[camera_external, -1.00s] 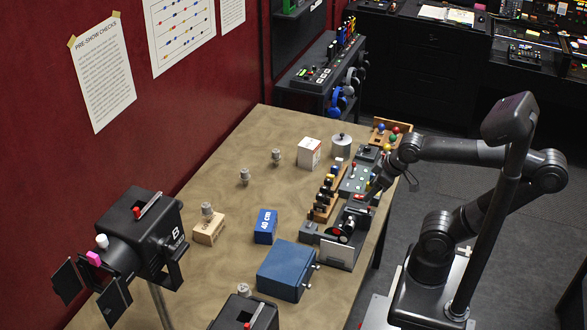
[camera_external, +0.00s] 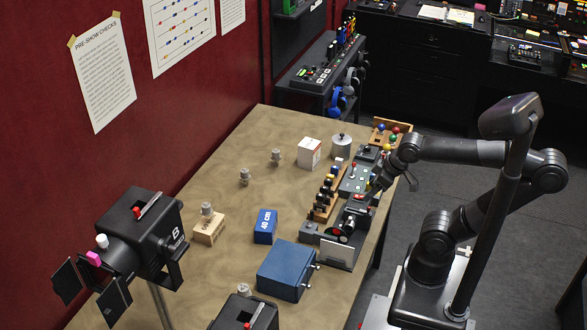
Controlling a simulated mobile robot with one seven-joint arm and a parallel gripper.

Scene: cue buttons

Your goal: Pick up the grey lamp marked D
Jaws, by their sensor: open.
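Several small grey lamps stand on the table. One grey lamp (camera_external: 276,155) is at the back, one grey lamp (camera_external: 244,176) is left of centre, and one grey lamp (camera_external: 207,210) is at a wooden block. Another small grey piece (camera_external: 244,289) shows at the bottom, partly behind a black fixture. No letter D can be read on any of them; they are too small in this view. My gripper (camera_external: 376,190) is over the table's right edge by the control boxes, apart from the lamps. Its fingers are small and dark here, and it appears empty.
A blue block (camera_external: 265,226), a blue box (camera_external: 286,271), a white box (camera_external: 309,153) and a grey canister (camera_external: 341,146) stand on the table (camera_external: 230,255). A rack (camera_external: 325,197) and a black device (camera_external: 342,243) line its right side. A stage light marked B (camera_external: 140,232) stands at left.

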